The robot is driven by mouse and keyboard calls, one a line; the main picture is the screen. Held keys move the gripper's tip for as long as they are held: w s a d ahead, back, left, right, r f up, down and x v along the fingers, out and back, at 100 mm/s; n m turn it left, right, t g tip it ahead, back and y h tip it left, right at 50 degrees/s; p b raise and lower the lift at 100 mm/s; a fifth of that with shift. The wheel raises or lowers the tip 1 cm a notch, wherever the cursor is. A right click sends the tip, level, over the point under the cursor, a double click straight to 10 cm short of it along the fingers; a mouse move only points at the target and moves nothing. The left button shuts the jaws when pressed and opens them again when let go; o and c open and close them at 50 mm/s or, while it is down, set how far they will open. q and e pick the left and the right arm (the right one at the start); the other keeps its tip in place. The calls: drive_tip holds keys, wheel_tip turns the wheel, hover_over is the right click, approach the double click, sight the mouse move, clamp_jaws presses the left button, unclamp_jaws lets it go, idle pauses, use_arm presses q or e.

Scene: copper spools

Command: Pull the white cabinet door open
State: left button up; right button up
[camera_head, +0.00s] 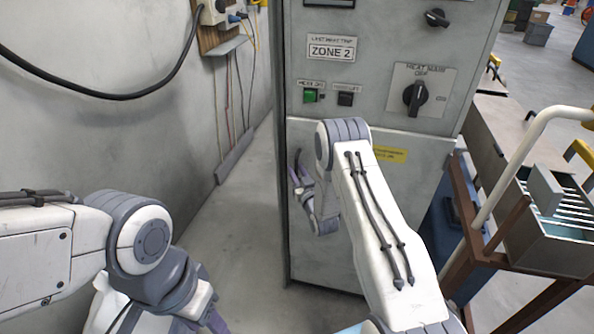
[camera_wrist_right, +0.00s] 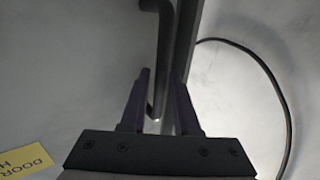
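The white cabinet door (camera_head: 305,262) is the lower front panel of the cabinet and looks closed. Its dark bar handle (camera_head: 297,159) is near the door's left edge. My right gripper (camera_head: 298,178) is at the handle, its arm covering much of the door.
The cabinet's upper panel has a black rotary knob (camera_head: 415,97) and a green button (camera_head: 310,95). A grey wall (camera_head: 110,130) with cables stands left, with clear floor (camera_head: 232,225) between. A metal cart (camera_head: 560,250) with a white rail is close on the right.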

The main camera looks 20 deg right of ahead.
clamp_jaws()
idle(1.3)
